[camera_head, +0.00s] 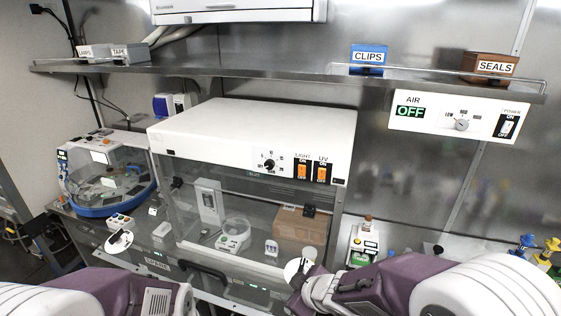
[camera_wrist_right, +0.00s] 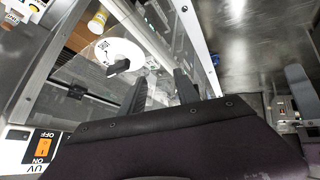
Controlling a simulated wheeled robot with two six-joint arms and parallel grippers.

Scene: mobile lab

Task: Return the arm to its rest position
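My right arm reaches in from the lower right in the head view. Its gripper (camera_head: 302,282) is at the front right of the clear-fronted cabinet (camera_head: 260,125), beside a white disc (camera_head: 292,267). In the right wrist view the two dark fingers of my right gripper (camera_wrist_right: 160,86) are apart, with nothing held between them. The white disc with a black knob and a printed code (camera_wrist_right: 118,51) lies just beyond the fingertips; I cannot tell if they touch it. My left arm shows only as a purple and white link at the lower left; its gripper is out of view.
A steel shelf (camera_head: 230,68) runs above, with CLIPS (camera_head: 368,56) and SEALS (camera_head: 490,66) boxes. A blue-rimmed machine (camera_head: 105,175) stands at left. A small device (camera_head: 363,245) and coloured valves (camera_head: 535,250) stand on the bench at right. The cabinet's glass is close to my right gripper.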

